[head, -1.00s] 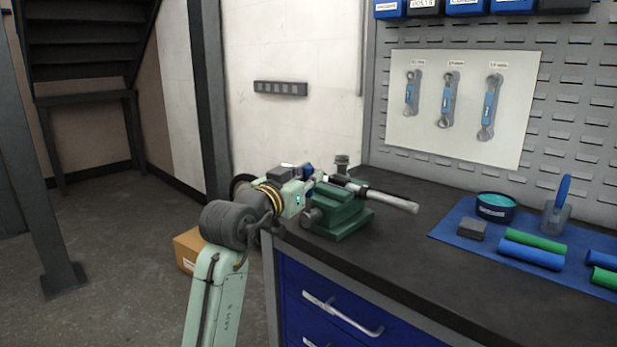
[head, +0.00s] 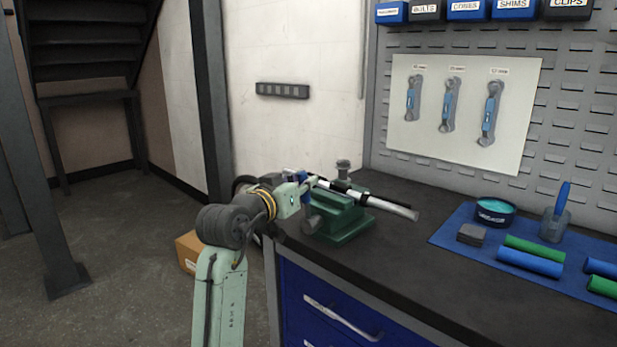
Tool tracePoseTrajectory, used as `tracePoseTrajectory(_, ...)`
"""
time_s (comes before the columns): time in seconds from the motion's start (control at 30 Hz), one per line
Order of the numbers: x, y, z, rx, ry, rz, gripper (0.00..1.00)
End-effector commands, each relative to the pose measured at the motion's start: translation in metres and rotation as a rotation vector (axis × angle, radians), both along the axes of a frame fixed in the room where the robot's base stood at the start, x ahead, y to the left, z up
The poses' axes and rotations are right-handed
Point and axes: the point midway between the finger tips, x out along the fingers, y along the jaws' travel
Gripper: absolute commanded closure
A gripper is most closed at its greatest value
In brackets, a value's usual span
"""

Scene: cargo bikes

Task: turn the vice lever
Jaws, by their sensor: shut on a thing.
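The green vice (head: 345,222) stands at the left corner of the dark workbench in the head view. A silver and black tube (head: 385,205) lies across its top and sticks out to the right. My gripper (head: 306,183) is at the vice's left end, its fingers shut on the vice lever. The lever is mostly hidden by my gripper and wrist, so its exact angle is hard to tell. A thin pale bar (head: 290,171) shows just above my gripper; I cannot tell whether it is part of the lever.
A blue mat (head: 450,237) to the right carries a grease tin (head: 493,212), a brush in a cup (head: 557,222), a dark block and several green and blue rolls. Wrenches hang on a white board (head: 520,155) behind. A cardboard box (head: 187,250) sits on the floor.

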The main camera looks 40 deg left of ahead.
Motion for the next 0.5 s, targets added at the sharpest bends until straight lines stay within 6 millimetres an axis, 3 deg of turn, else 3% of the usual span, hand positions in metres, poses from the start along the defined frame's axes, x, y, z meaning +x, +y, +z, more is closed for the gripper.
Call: tracePoseTrajectory(0.5, 0.004, 0.043, -0.015, -0.480, 0.040, -0.002, 1.00)
